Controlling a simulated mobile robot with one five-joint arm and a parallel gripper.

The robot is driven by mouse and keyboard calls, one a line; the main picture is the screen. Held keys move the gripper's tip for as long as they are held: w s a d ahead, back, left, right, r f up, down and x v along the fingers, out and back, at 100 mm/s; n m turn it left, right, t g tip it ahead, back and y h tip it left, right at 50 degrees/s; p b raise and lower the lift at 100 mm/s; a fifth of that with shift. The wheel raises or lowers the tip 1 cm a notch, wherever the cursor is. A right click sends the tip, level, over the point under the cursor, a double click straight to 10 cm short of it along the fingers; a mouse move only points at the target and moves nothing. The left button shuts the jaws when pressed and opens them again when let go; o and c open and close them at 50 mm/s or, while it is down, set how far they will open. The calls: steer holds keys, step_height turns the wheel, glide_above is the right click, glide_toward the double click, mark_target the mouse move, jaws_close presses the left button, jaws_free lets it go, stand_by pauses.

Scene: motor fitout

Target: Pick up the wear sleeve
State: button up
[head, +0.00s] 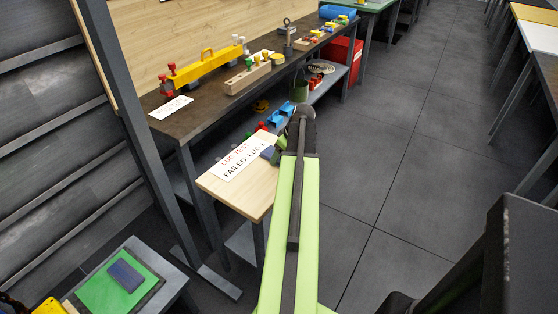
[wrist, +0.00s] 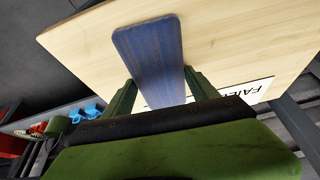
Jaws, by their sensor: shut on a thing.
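A blue slab-like piece (wrist: 150,55) with rounded corners is between the two green fingers of my gripper (wrist: 160,88) in the wrist view. My gripper is shut on it. In the head view the blue piece (head: 268,153) shows small at the right edge of the pale wooden table, partly hidden by my arm. I cannot tell whether it touches the wood. I cannot make out a tube shape, so I cannot tell whether it is the wear sleeve. A similar blue block (head: 125,275) lies on a green mat (head: 95,293) at the lower left.
The pale wooden tabletop (head: 245,203) bears a sign reading "LUG TEST FAILED LUG 1" (head: 246,157). A dark workbench (head: 205,98) behind it holds a yellow tool (head: 205,66) and wooden blocks. Grey floor at right is clear.

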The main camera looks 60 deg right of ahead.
steer(key=c, duration=0.6)
steer(key=shift+r+p, duration=0.5)
step_height(320, 180, up, 4)
steer(key=p, duration=0.3)
steer(key=shift+f+p, duration=0.1)
steer(key=shift+p, duration=0.3)
steer(key=s+r+p, duration=0.2)
steer(key=s, duration=0.2)
steer(key=s+r+p, duration=0.2)
steer(key=s, duration=0.1)
steer(key=s+a+r+p, duration=0.1)
steer(key=s+r+p, duration=0.1)
steer(key=s, duration=0.2)
steer(key=shift+s+a+r, duration=0.1)
steer(key=shift+s, duration=0.25)
